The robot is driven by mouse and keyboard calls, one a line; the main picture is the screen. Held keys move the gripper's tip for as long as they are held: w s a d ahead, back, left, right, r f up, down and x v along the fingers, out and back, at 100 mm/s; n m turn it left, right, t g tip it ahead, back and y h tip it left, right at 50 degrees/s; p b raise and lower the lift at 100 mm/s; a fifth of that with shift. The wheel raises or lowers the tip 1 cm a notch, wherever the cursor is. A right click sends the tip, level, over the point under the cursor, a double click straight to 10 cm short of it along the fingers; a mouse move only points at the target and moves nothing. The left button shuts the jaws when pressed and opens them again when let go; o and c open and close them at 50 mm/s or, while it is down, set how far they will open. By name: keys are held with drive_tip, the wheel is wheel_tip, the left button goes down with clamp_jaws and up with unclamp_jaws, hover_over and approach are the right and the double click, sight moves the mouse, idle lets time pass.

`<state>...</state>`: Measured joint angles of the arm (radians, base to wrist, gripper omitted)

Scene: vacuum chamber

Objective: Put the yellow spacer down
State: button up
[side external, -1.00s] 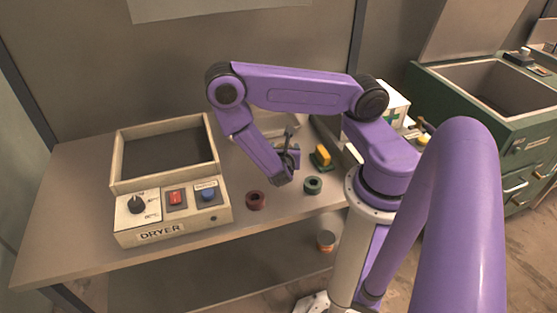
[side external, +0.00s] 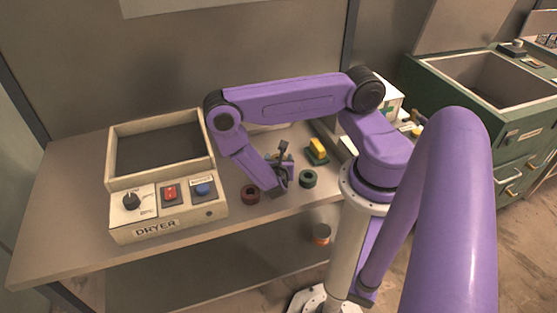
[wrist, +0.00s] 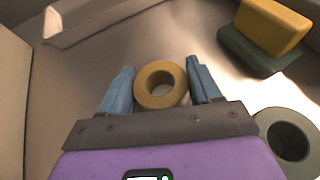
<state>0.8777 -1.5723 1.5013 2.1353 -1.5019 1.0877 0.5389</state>
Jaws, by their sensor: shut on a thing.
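The yellow spacer (wrist: 146,96) is a mustard-coloured ring with a round hole, seen in the wrist view. It sits between the two blue fingers of my gripper (wrist: 161,82), which is shut on it. In the side view my gripper (side external: 281,170) is low over the table, between a red ring (side external: 250,194) and a green ring (side external: 307,180). The green ring also shows in the wrist view (wrist: 262,140), at lower right.
A yellow block (side external: 317,146) on a green base (side external: 316,158) stands behind the green ring. The dryer box (side external: 112,160) with its controls is at left. A pale tray (wrist: 60,30) shows at upper left in the wrist view. The front-left tabletop (side external: 60,215) is bare.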

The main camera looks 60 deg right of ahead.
drive_tip(key=shift+f, duration=0.1)
drive_tip(key=o, duration=1)
drive_tip(key=shift+o, duration=0.2)
